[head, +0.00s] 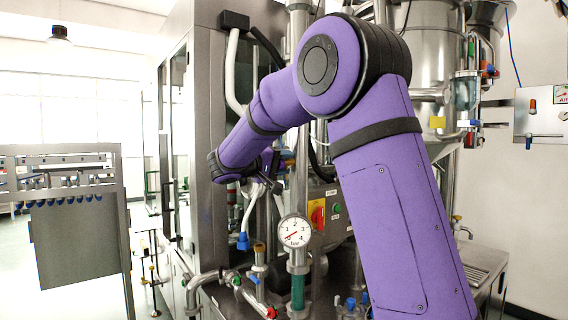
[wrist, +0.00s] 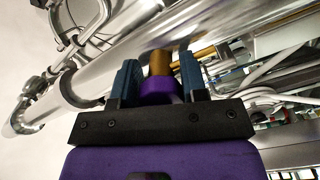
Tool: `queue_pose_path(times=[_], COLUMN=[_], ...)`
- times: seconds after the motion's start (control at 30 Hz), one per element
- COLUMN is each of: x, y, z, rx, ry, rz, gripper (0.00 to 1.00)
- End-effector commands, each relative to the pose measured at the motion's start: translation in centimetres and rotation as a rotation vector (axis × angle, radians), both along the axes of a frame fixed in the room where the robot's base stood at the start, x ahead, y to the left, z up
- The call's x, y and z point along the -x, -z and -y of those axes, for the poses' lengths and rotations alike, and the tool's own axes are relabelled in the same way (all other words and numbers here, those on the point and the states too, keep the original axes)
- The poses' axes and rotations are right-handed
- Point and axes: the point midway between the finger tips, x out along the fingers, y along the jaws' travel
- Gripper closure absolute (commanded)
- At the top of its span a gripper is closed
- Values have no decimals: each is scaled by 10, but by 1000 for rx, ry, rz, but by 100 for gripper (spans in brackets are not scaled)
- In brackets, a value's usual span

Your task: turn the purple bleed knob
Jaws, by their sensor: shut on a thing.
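The purple bleed knob (wrist: 160,91) sits between the two blue-grey fingers of my gripper (wrist: 159,66) in the wrist view. My gripper is shut on it, one finger on each side. A brass stem (wrist: 159,62) rises from the knob towards a large shiny pipe. In the head view my purple arm reaches across to the machine, and my gripper (head: 266,176) shows only in part beside the upright pipe. I cannot make out the knob there.
A round pressure gauge (head: 295,231) stands below the gripper, in front of the upright steel pipe (head: 299,135). A tall steel cabinet (head: 206,100) is close on the left. Small valves and hoses crowd the area below. A panel on a frame (head: 78,240) stands at far left.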

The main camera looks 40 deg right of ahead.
Motion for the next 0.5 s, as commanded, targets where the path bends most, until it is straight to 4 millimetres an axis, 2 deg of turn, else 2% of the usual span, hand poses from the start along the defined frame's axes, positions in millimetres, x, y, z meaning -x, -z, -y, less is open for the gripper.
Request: queue_pose_path(times=[0.03, 0.5], x=[0, -1], y=[5, 5], z=[-1, -2], rx=[-5, -6], ry=[-1, -3], rz=[4, 55], gripper=[84, 84])
